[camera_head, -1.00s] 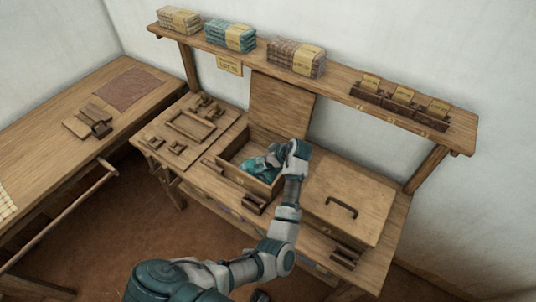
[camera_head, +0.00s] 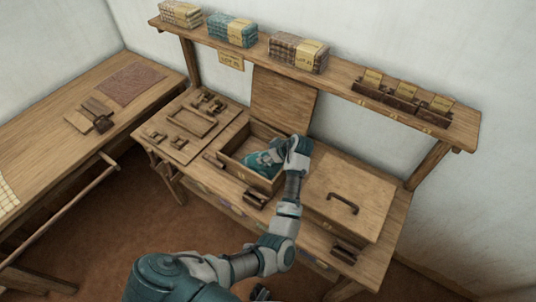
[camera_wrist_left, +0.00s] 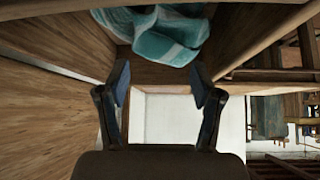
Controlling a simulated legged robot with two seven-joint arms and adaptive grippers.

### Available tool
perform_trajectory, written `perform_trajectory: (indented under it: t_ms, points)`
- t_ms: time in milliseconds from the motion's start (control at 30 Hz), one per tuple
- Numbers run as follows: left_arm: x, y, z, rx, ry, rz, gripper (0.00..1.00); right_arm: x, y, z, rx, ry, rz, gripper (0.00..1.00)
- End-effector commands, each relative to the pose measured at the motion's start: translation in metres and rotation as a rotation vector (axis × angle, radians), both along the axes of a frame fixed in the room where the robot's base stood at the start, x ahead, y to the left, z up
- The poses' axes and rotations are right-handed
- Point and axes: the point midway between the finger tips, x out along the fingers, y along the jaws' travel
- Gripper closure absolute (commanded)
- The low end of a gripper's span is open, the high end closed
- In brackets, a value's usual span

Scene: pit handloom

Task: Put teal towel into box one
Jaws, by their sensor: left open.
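The teal towel (camera_head: 257,160) lies crumpled inside the open wooden box (camera_head: 243,174), whose lid (camera_head: 283,104) stands raised behind it. The left wrist view also shows the towel (camera_wrist_left: 160,32), with pale stripes, beyond the fingertips. My left gripper (camera_head: 276,156) is at the right side of the open box, over and beside the towel. In the left wrist view its two fingers (camera_wrist_left: 160,84) are spread, with nothing between them.
A closed box lid with a dark handle (camera_head: 342,203) is right of the open box. A shelf (camera_head: 340,76) above holds folded cloth stacks (camera_head: 232,31) and small labelled trays (camera_head: 401,96). A wooden tray with small pieces (camera_head: 193,124) is left of the box.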

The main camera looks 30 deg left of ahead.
Motion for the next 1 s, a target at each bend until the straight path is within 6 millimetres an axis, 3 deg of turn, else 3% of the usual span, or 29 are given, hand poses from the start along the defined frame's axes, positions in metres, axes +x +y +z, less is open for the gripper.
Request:
perform_trajectory:
  t_ms: [33, 100, 467, 1000]
  points:
    - [0.000, 0.000, 0.000, 0.000, 0.000, 0.000, 0.16, 0.000, 0.000, 0.000, 0.000, 0.000, 0.000, 0.60]
    - [0.000, 0.000, 0.000, 0.000, 0.000, 0.000, 0.00, 0.000, 0.000, 0.000, 0.000, 0.000, 0.000, 0.60]
    - [0.000, 0.000, 0.002, -0.005, 0.001, 0.000, 0.00, 0.001, 0.000, 0.003, 0.000, -0.001, 0.000, 0.60]
    - [-0.002, -0.011, 0.035, -0.196, 0.041, 0.001, 0.00, 0.012, 0.000, 0.062, 0.000, -0.018, 0.000, 0.60]
